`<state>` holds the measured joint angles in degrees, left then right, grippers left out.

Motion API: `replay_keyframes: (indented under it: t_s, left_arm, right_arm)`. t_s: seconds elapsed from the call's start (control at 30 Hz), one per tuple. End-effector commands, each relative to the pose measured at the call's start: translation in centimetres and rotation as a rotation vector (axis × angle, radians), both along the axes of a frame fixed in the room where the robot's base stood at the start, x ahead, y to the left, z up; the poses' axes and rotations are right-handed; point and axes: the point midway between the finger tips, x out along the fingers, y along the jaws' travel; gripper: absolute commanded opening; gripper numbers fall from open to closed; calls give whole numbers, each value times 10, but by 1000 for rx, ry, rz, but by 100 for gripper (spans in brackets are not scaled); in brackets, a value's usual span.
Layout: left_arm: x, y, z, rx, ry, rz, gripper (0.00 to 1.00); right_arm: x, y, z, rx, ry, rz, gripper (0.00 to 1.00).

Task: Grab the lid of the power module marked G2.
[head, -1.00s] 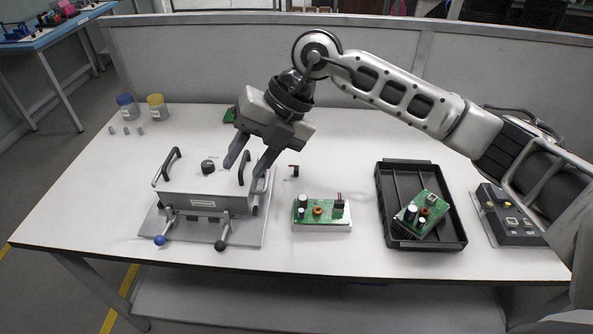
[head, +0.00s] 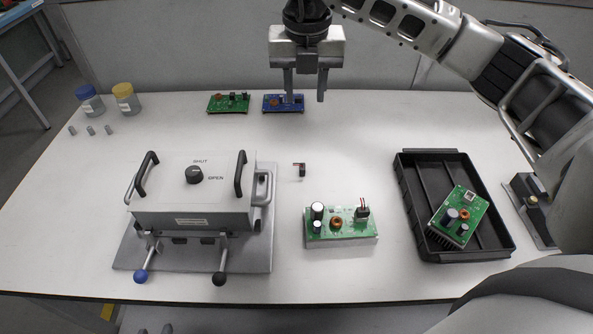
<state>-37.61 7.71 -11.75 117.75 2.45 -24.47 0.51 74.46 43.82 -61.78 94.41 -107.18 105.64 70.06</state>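A grey box (head: 190,203) with two black handles and a knob (head: 194,175) marked SHUT and OPEN stands on a grey plate (head: 255,257) at left. Its front label (head: 192,221) is too small to read, and I can read no G2 mark anywhere. Two levers at its front end in a blue ball (head: 141,276) and a black ball (head: 219,279). My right gripper (head: 304,98) is open and empty, fingers pointing down at the back of the table. One finger overlaps a blue circuit board (head: 271,103) in the picture. My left gripper is out of view.
A green board (head: 228,103) lies at the back. A green board on a pale block (head: 318,240) is at front centre. A black tray (head: 405,190) at right holds a tilted green board (head: 462,218). Two jars (head: 90,105) (head: 127,103) stand back left. A small black part (head: 301,171) lies mid-table.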

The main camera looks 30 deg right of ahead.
Motion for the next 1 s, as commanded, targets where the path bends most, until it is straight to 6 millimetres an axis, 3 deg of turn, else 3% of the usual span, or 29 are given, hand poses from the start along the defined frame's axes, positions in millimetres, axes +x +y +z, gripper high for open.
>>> replay_keyframes:
  t_s: [0.03, 0.2, 0.43, 0.8, 1.0]
  left_arm:
    - [-4, -3, -14, -10, 8, -3, 32]
    - [-6, -7, -23, -29, 7, -8, 32]
    - [-2, -9, -12, -41, -15, -10, 32]
    - [-3, -8, -11, -32, -11, -12, 32]
    - [-3, -7, -12, -30, -10, -12, 32]
  right_arm:
    - [0, 0, -16, 1, 0, 0, 38]
    - [0, 0, -35, 1, 0, 1, 38]
    - [1, -1, -58, 0, 4, 0, 38]
    - [9, -4, -131, 1, 3, 1, 38]
    - [11, -5, -145, 1, 1, 1, 38]
